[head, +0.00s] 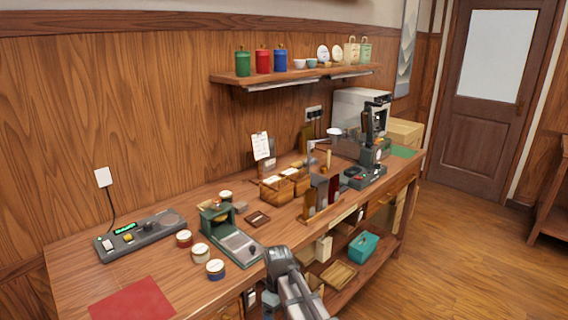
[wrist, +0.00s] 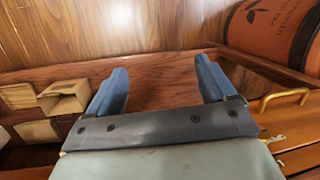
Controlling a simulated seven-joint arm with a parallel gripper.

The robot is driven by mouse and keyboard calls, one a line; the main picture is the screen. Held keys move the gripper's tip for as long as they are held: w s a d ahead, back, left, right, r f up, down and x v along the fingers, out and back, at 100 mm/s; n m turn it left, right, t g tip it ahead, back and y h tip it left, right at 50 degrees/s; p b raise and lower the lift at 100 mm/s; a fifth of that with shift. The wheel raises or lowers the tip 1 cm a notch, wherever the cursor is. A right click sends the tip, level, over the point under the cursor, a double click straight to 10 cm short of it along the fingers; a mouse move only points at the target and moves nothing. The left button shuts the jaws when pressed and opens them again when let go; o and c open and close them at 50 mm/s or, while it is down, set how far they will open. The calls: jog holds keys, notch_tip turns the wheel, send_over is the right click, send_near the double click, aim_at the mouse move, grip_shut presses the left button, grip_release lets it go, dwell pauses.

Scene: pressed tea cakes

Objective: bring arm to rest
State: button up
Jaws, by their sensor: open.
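My gripper shows in the wrist view (wrist: 160,85) with its two blue fingers spread wide apart and nothing between them. In the head view my grey arm (head: 290,285) reaches up from the bottom to the front edge of the wooden workbench (head: 85,265). The fingertips are too small or hidden to make out there.
On the bench are a green press (head: 230,235), several small tins (head: 201,252), a scale (head: 140,235), a red mat (head: 132,300) and baskets (head: 275,189). A teal box (head: 363,247) sits on the lower shelf. The wrist view shows an orange drum (wrist: 270,35) at upper right and a brass handle (wrist: 283,97).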

jog(key=s+d+f+m+g, duration=0.1)
jog(key=s+d+f+m, duration=0.1)
jog(key=s+d+f, duration=0.4)
jog(key=s+d+f+m, duration=0.2)
jog(key=s+f, duration=0.1)
jog(key=f, duration=0.6)
jog(key=s+d+f+m+g, duration=0.1)
jog(key=s+d+f+m, duration=0.1)
jog(key=s+d+f, duration=0.4)
jog(key=s+d+f+m+g, duration=0.1)
jog(key=s+d+f+m, duration=0.1)
jog(key=s+f, duration=0.4)
jog(key=s+d+f+m+g, duration=0.1)
jog(key=s+f, duration=0.5)
jog(key=s, duration=0.7)
jog(key=shift+d+f+m, duration=0.2)
jog(key=shift+d+m, duration=0.6)
